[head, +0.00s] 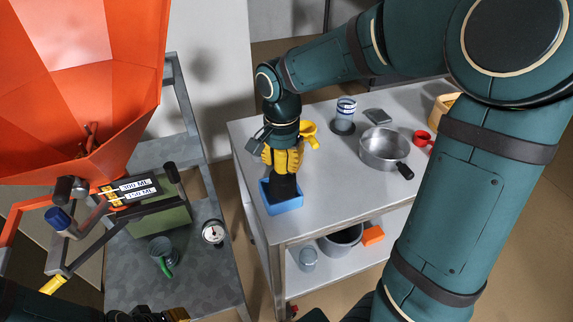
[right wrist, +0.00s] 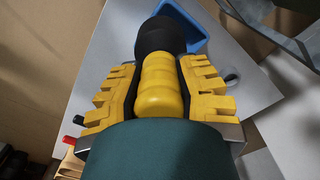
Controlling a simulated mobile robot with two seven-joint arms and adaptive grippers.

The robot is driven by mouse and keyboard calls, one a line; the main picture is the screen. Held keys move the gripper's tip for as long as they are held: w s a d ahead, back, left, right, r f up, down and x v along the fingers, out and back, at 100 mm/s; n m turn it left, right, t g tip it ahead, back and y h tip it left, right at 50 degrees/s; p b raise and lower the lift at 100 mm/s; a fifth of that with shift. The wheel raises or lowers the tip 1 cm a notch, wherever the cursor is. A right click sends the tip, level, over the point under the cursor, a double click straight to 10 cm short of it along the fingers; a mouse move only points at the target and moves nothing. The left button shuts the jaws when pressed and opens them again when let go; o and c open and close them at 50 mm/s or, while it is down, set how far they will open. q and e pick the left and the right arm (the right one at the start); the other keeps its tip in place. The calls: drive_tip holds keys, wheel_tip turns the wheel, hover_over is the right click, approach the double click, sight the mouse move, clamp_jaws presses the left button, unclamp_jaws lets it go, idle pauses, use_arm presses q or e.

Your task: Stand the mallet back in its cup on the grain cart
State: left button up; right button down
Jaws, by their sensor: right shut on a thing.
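My right gripper (head: 282,158) is shut on the yellow handle of the mallet (right wrist: 158,85). The mallet hangs head down, and its black head (head: 283,188) overlaps the opening of the blue cup (head: 284,208) at the near left corner of the grain cart (head: 330,190). In the right wrist view the black head covers part of the blue cup (right wrist: 197,22). I cannot tell how deep the head sits in it. My left gripper (head: 152,314) is cut off at the bottom edge, and its fingers are unclear.
Behind the right gripper is a yellow object (head: 309,135). Farther right stand a striped cup (head: 345,110), a steel pan (head: 382,147) and a red cup (head: 421,138). At left, an orange hopper (head: 90,70) rises over a grey stand with a dial gauge (head: 213,233) and a mug (head: 162,255).

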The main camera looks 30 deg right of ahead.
drive_tip(key=shift+w+d, duration=0.2)
drive_tip(key=shift+w, duration=0.6)
drive_tip(key=shift+w+f, duration=0.1)
drive_tip(key=shift+w, duration=0.15)
drive_tip(key=shift+f+b, duration=1.25)
drive_tip(key=shift+f, duration=0.8)
drive_tip(key=shift+f, duration=0.65)
drive_tip(key=shift+c, duration=0.5)
unclamp_jaws()
drive_tip(key=shift+s, duration=0.1)
drive_tip(key=shift+r, duration=0.1)
